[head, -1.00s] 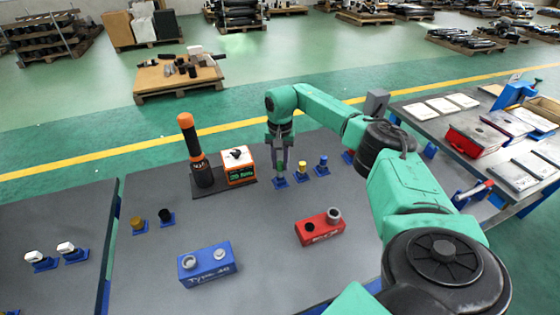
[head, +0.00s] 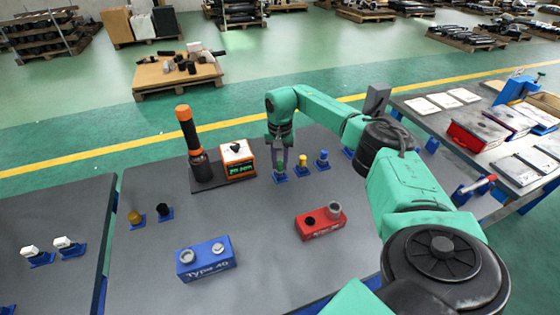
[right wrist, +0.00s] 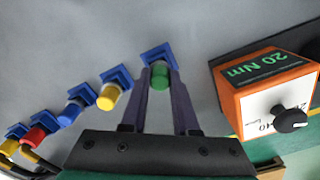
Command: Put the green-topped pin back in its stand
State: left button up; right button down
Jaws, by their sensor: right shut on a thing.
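My right gripper (head: 281,168) points down at the far side of the grey table. It is shut on the green-topped pin, whose green top (right wrist: 160,77) shows between the two fingers in the right wrist view. A blue stand (right wrist: 157,53) lies directly beyond the green top there, and its base (head: 280,179) shows under the fingertips in the head view. The pin's lower part is hidden, so I cannot tell how deep it sits in the stand. My left gripper is not in view.
A yellow-topped pin (head: 302,161) and a blue-topped pin (head: 323,156) stand close to the right of the gripper. An orange box (head: 237,160) and a tall black-and-orange tool (head: 191,140) are to its left. A red block (head: 320,222) and a blue block (head: 206,259) lie nearer.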

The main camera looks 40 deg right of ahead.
aim_at(280, 163)
jog(key=c, duration=0.6)
grip_release()
jog(key=shift+r, duration=0.15)
notch_tip(280, 163, up, 5)
jog(key=p, duration=0.4)
